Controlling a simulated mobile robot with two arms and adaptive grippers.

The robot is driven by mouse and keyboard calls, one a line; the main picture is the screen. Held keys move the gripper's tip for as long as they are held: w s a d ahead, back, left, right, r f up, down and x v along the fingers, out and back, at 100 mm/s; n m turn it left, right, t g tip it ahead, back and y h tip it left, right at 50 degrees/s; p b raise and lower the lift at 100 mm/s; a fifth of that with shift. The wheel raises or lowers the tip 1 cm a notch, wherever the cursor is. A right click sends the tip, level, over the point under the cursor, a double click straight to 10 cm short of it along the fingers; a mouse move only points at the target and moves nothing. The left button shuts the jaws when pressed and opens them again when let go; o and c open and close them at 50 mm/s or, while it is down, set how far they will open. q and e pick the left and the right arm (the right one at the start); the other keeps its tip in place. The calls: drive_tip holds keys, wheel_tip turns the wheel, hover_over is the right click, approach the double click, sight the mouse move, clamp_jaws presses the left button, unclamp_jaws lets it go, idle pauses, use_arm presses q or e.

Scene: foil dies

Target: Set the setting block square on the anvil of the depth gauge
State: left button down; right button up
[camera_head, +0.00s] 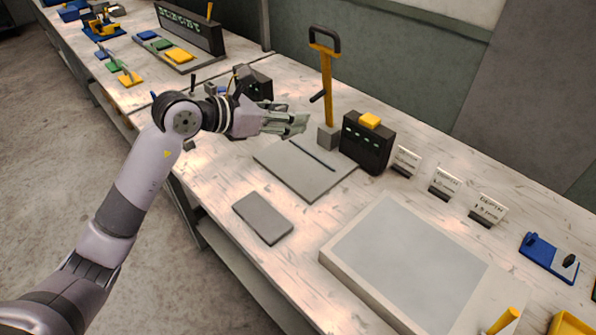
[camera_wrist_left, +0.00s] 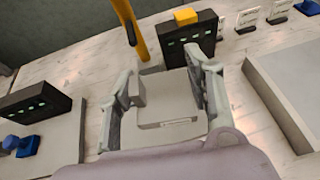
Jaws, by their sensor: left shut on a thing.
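My left gripper (camera_head: 300,122) hangs above the bench, near a yellow upright (camera_head: 328,85) with a black top loop and a side lever. In the left wrist view its fingers (camera_wrist_left: 166,95) are shut on a pale grey block, which I take for the setting block (camera_wrist_left: 180,105); a light strip marks its near face. In the head view the fingers mostly hide this block. A small grey cube (camera_head: 328,138) stands at the upright's foot; this looks like the depth gauge and its anvil. The held block appears apart from the cube, but the gap is hard to judge. My right gripper is not in view.
A flat grey plate (camera_head: 285,172) with a thin dark rod lies below the gripper. A black box (camera_head: 367,143) with a yellow top stands right of the upright. Depth cards (camera_head: 445,183) line the back. A large pale tray (camera_head: 345,250) fills the front right.

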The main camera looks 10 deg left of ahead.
use_arm(q)
wheel_tip(320, 180, up, 4)
drive_tip(key=n+t+y+b, duration=0.1)
drive_tip(key=b, duration=0.1)
hover_over(300, 164)
wheel_tip(300, 164, down, 15)
drive_tip(key=shift+r+p, duration=0.2)
drive_tip(key=shift+p, duration=0.65)
wheel_tip(300, 164, down, 5)
drive_tip(key=shift+r, duration=0.2)
drive_tip(key=shift+w, duration=0.1)
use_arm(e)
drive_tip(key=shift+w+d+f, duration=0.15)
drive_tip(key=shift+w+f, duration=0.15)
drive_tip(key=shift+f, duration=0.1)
use_arm(q)
drive_tip(key=shift+f, duration=0.15)
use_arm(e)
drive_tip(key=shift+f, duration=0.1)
use_arm(q)
drive_tip(key=c, duration=1.2)
unclamp_jaws()
drive_tip(key=shift+f, duration=0.1)
drive_tip(key=o, duration=0.4)
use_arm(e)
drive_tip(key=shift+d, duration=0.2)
